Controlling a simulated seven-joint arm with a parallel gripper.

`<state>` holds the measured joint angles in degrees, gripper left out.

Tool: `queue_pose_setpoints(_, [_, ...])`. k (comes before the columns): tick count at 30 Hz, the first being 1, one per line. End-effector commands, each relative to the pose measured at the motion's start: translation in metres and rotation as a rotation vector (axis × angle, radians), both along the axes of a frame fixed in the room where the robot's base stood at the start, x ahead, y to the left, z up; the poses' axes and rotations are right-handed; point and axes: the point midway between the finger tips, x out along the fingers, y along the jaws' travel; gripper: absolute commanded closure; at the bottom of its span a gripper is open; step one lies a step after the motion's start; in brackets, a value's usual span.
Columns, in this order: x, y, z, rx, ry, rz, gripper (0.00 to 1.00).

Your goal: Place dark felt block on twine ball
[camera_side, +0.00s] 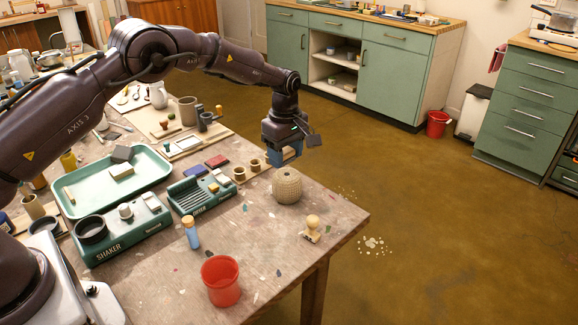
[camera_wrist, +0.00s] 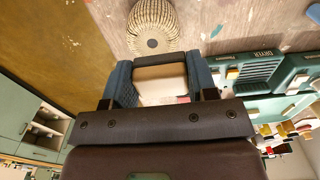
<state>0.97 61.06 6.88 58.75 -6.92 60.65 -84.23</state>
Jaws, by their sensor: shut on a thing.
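My gripper (camera_side: 283,151) is shut with its blue fingers on a block that I take for the dark felt block. In the wrist view the block (camera_wrist: 160,61) shows a dark strip along its far edge and a pale face below. My gripper's fingers (camera_wrist: 160,82) stand at both sides of it. In the side view the fingers largely hide it. The twine ball (camera_side: 287,186), round and beige, rests on the table near its right edge. It also shows in the wrist view (camera_wrist: 154,25), beyond the block. The held block is above the table and looks apart from the ball.
A green tray (camera_side: 70,209) holds a dark slab (camera_side: 122,153) and pale blocks. The shaker (camera_side: 120,232), dryer rack (camera_side: 200,195), corked vial (camera_side: 191,233), red cup (camera_side: 221,281) and wooden stamp (camera_side: 312,229) stand nearby. Small cups (camera_side: 239,174) stand left of the ball.

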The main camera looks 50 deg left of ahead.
Motion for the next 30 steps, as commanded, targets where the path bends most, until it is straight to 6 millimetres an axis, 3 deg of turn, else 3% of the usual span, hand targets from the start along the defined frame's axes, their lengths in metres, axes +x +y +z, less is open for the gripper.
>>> queue_pose_setpoints(8, [0.011,0.0,-0.013,0.0,0.0,0.0,0.7])
queue_pose_setpoints(15, [0.011,0.0,-0.043,0.0,-0.001,0.0,0.7])
queue_pose_setpoints(25, [0.011,0.0,-0.046,0.0,-0.002,0.0,0.7])
queue_pose_setpoints(26, [0.011,0.0,-0.046,0.0,-0.002,0.0,0.45])
queue_pose_setpoints(29, [0.011,0.0,-0.045,0.0,-0.002,0.0,0.22])
queue_pose_setpoints(30, [0.011,0.0,-0.045,0.0,-0.002,0.0,0.22])
